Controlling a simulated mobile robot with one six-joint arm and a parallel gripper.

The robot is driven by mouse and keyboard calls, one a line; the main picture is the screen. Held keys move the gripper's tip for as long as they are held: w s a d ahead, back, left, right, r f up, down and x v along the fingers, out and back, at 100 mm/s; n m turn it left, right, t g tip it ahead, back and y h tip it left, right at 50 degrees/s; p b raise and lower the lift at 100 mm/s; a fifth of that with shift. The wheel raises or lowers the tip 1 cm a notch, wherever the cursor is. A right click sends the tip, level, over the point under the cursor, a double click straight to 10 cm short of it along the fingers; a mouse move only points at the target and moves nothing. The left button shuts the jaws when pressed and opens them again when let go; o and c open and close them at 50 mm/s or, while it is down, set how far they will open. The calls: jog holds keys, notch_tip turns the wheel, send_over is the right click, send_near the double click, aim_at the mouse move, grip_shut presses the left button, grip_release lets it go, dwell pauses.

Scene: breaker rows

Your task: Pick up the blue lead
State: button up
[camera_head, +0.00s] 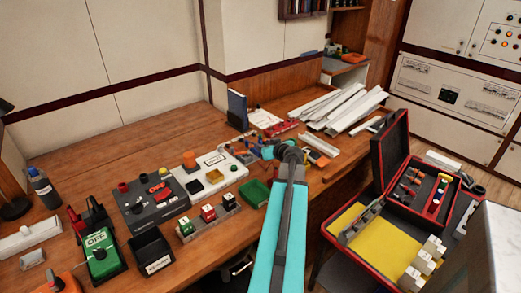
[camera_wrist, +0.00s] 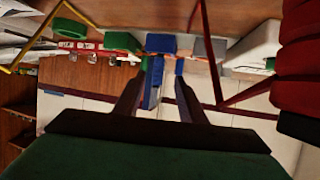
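My gripper (camera_wrist: 162,72) is open in the wrist view, its two dark fingers apart. A blue block-like shape (camera_wrist: 160,43) lies just beyond the fingertips, and a blue upright panel (camera_wrist: 152,92) shows between the fingers. I cannot tell whether either is part of the blue lead. A thin red lead (camera_wrist: 206,50) and a yellow lead (camera_wrist: 38,35) run across the wrist view. In the head view my arm reaches over the bench, and its end hides part of the small coloured items there. The blue lead is not clearly made out.
A blue folder (camera_head: 237,108) stands at the back of the bench. A green tray (camera_head: 254,193) and white panel (camera_head: 216,172) lie left of my arm. White strips (camera_head: 345,106) lie behind it. A red case (camera_head: 398,212) sits open at right. The left back bench is clear.

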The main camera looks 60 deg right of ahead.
aim_at(261, 143)
jog(key=shift+w+d, duration=0.1)
jog(key=shift+p+x, duration=0.7)
jog(key=shift+x, duration=0.6)
jog(key=shift+p+x, duration=0.3)
jog(key=shift+x, duration=0.85)
jog(key=shift+d+f, duration=0.1)
grip_shut()
